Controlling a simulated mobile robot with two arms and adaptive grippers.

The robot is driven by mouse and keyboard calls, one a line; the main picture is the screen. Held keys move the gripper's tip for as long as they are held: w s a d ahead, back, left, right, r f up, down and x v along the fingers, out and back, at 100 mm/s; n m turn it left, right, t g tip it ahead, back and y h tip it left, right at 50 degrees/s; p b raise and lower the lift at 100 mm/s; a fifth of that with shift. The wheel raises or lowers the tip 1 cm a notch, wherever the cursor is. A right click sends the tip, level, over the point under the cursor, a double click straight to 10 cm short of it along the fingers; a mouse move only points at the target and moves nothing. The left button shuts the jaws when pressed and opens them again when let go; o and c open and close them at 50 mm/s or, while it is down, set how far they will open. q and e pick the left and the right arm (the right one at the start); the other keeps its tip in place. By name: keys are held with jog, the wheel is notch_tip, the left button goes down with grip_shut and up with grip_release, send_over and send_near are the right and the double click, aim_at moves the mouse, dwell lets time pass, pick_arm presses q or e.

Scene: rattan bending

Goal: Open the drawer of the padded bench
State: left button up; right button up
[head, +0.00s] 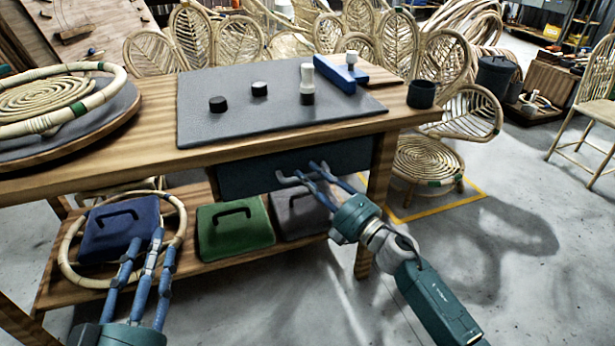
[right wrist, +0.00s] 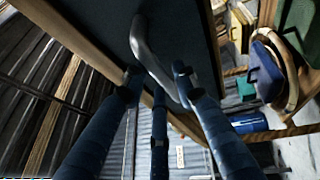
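The padded bench (head: 150,133) is a wooden table with a grey pad (head: 200,135) on top. Its dark drawer (head: 245,178) sits under the tabletop and looks closed. A silver bar handle (head: 287,180) is on the drawer front; it also shows in the right wrist view (right wrist: 146,45). My right gripper (head: 318,170) is at the handle. In the right wrist view its fingers (right wrist: 158,80) are spread, with the handle's end between them; contact cannot be told. My left gripper (head: 152,240) is open and empty in front of the lower shelf, left of the drawer.
The lower shelf holds a blue case (head: 118,228) inside a rattan ring (head: 68,262), a green case (head: 230,235) and a grey case (head: 297,217). A black cup (head: 421,94) and a blue tool (head: 340,75) are on top.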

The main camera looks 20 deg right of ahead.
pick_arm(q)
jog(key=shift+r+t, duration=0.3)
jog(key=shift+r, duration=0.1)
pick_arm(e)
jog(key=shift+w+a+r, duration=0.1)
jog(key=shift+w+a, duration=0.2)
jog(key=shift+w, duration=0.35)
grip_shut()
pick_arm(q)
jog(key=shift+s, duration=0.1)
pick_arm(e)
jog(key=shift+s, duration=0.1)
